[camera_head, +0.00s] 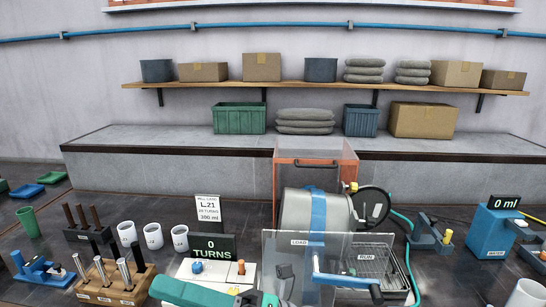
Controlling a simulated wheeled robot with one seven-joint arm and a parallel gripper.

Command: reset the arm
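A teal and grey shape, apparently part of my arm, crosses the bottom edge of the view left of centre. I cannot make out any gripper fingers, so my gripper's state and anything it might hold are hidden. Just behind the shape is a white panel (220,271) with a blue knob (197,267) and an orange one. A black sign (211,246) above it reads "0 TURNS". To the right stands a grey mill drum (306,215) with a blue band, behind a clear guard (270,248).
Three white cups (153,236) stand left of the sign. A wooden rack (108,292) with metal rods is at the front left. A blue water dispenser (490,232) reading "0 ml" is at the right. A shelf (330,86) with boxes and bags hangs behind.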

